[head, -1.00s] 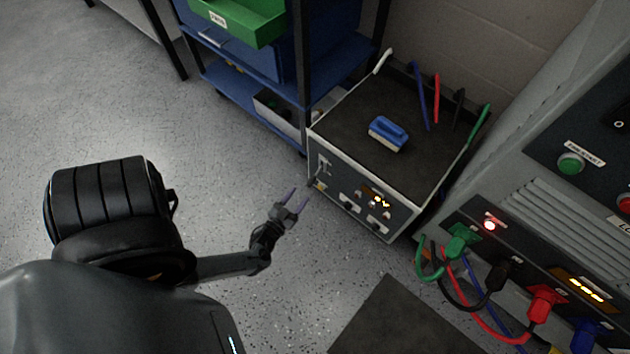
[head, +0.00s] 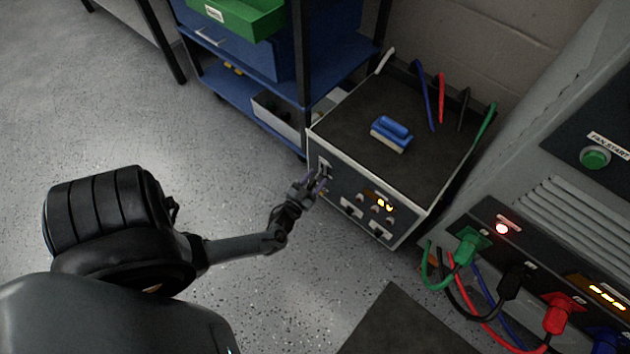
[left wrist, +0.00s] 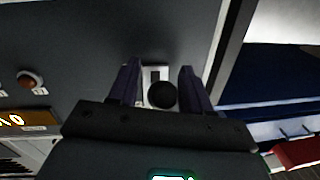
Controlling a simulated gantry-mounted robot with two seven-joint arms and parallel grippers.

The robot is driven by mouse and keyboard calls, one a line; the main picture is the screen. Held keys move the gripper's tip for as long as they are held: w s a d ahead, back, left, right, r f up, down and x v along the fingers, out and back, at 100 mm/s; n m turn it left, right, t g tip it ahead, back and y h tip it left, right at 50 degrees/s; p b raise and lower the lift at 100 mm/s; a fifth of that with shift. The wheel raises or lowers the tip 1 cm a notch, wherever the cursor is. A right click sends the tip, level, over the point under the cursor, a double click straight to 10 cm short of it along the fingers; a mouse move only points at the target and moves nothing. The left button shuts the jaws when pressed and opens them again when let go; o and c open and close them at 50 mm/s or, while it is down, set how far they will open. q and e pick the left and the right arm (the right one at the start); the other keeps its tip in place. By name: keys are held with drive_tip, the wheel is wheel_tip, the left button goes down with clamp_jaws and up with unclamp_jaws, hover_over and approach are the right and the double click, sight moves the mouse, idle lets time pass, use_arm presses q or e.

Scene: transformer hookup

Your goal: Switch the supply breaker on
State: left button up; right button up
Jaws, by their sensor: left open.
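The supply unit (head: 352,212) is a pale box with a dark top and a dark front panel. Its breaker (head: 324,168) is at the left end of that panel, partly hidden by my gripper. In the left wrist view the breaker shows as a pale plate (left wrist: 156,71) with a round black lever knob (left wrist: 162,95). My left gripper (head: 318,184) is close to the panel; in the left wrist view its open dark fingers (left wrist: 159,70) stand either side of the knob, with gaps visible. I cannot tell the lever's on/off position. My right gripper is out of view.
A blue brush (head: 390,135) lies on the unit, with coloured leads (head: 425,95) behind it. A lit amber display (head: 386,203) is on its panel. A blue shelf rack (head: 245,100) stands left; a grey cabinet (head: 490,225) with plugged cables stands right.

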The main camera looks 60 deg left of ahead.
use_arm(q)
drive_tip(key=shift+w, duration=0.1)
drive_tip(key=shift+c, duration=0.5)
clamp_jaws()
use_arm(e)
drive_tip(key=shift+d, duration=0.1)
